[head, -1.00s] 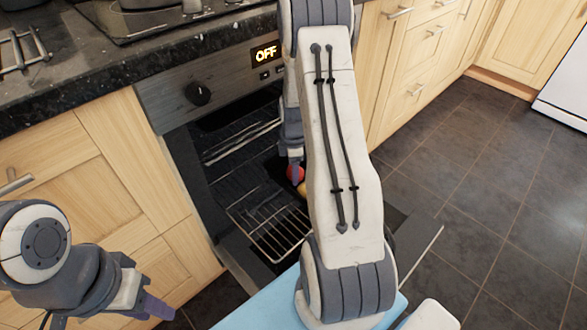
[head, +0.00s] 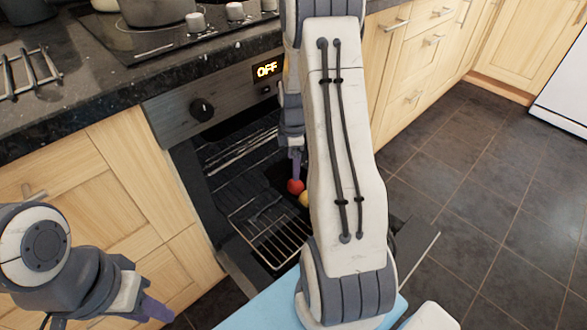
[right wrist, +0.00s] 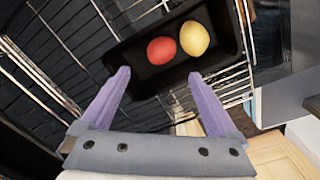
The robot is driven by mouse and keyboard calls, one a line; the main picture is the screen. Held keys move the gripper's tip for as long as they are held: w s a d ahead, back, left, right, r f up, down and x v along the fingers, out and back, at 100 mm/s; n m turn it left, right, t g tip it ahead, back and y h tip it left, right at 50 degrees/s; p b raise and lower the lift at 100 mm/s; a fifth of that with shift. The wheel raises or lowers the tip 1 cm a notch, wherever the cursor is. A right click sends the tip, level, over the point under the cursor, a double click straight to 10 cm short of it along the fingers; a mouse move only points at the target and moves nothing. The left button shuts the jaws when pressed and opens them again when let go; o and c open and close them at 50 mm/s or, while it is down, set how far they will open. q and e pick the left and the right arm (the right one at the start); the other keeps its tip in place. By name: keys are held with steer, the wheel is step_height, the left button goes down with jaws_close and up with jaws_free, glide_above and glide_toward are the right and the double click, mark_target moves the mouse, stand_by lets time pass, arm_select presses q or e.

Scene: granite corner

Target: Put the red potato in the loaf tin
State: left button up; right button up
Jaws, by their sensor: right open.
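The red potato (right wrist: 161,50) lies in the dark loaf tin (right wrist: 152,83), beside and close to a yellow, rounded item (right wrist: 194,38). The tin sits on a wire rack in the open oven. In the head view the red potato (head: 295,187) shows just below my right gripper (head: 297,167). In the right wrist view my right gripper (right wrist: 160,78) is open, with nothing between its fingers, and the potato is beyond the fingertips. My left gripper (head: 157,309) hangs at the lower left, away from the oven; its finger gap is not clear.
The oven rack (head: 272,240) reaches out of the open oven. Its walls and side racks are close around my right gripper. A counter with a hob and pot (head: 157,10) is above. Cabinets flank the oven; the tiled floor (head: 480,210) at right is clear.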

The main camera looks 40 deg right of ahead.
step_height(320, 180, up, 5)
steer(key=shift+s+r+p, duration=0.1)
steer(key=shift+r+p, duration=0.1)
steer(key=shift+p, duration=0.5)
steer(key=shift+a, duration=0.1)
steer(key=s+a+r+m+t, duration=0.1)
steer(key=a+r+m, duration=0.35)
steer(key=a, duration=0.55)
steer(key=s+a+r+g+y, duration=0.1)
steer(key=s+a+r, duration=0.3)
steer(key=s+a, duration=0.7)
steer(key=s+a+r, duration=0.3)
steer(key=s+a, duration=0.6)
steer(key=a, duration=0.4)
step_height(320, 180, up, 30)
steer(key=p, duration=3)
steer(key=shift+d+r, duration=0.15)
steer(key=shift+r, duration=0.1)
steer(key=shift+s, duration=0.1)
